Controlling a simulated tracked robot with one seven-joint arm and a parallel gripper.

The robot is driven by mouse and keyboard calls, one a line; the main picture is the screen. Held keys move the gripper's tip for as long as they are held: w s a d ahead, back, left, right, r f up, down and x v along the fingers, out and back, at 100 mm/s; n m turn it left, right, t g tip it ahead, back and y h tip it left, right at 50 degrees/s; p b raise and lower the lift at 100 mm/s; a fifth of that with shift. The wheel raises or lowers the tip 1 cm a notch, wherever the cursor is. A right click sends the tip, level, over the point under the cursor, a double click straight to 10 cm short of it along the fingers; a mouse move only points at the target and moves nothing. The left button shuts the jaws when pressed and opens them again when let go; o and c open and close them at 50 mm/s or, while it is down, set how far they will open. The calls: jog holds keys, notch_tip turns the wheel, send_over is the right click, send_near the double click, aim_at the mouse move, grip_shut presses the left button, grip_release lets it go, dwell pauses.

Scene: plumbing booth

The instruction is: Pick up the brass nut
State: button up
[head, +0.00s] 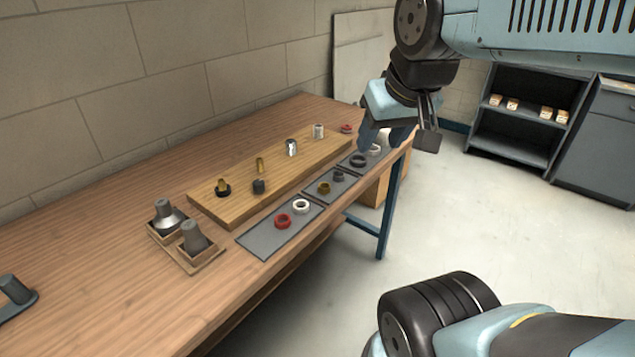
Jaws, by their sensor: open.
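A small brass nut (323,188) lies on the middle grey mat (342,196) near the front edge of the wooden table, next to a dark grey ring (338,176). My gripper (383,138) hangs over the far right end of the table, beyond the nut and to its right. It is apart from the nut and appears empty. Its fingers are partly hidden by the wrist, and they cover part of the far mat.
A raised wooden board (240,197) behind the mats carries several upright metal and brass fittings. The near mat (262,238) holds a red ring (282,220) and a white ring (301,206). The far mat holds a dark ring (358,160). A wooden holder (205,259) with grey cones stands left.

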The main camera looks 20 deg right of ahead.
jog(key=shift+o, duration=0.7)
jog(key=shift+w, duration=0.25)
jog(key=shift+o, duration=1)
jog(key=w+f+m+g, duration=0.1)
jog(key=w+f, duration=0.4)
jog(key=w, duration=0.8)
jog(key=shift+a+f+m+g, duration=0.2)
jog(key=shift+m+g, duration=0.1)
jog(key=shift+m, duration=0.3)
jog(key=w+a+f+m+g+h, duration=0.1)
jog(key=w+f+m, duration=0.1)
jog(key=w+f, duration=0.9)
jog(key=shift+x, duration=6.55)
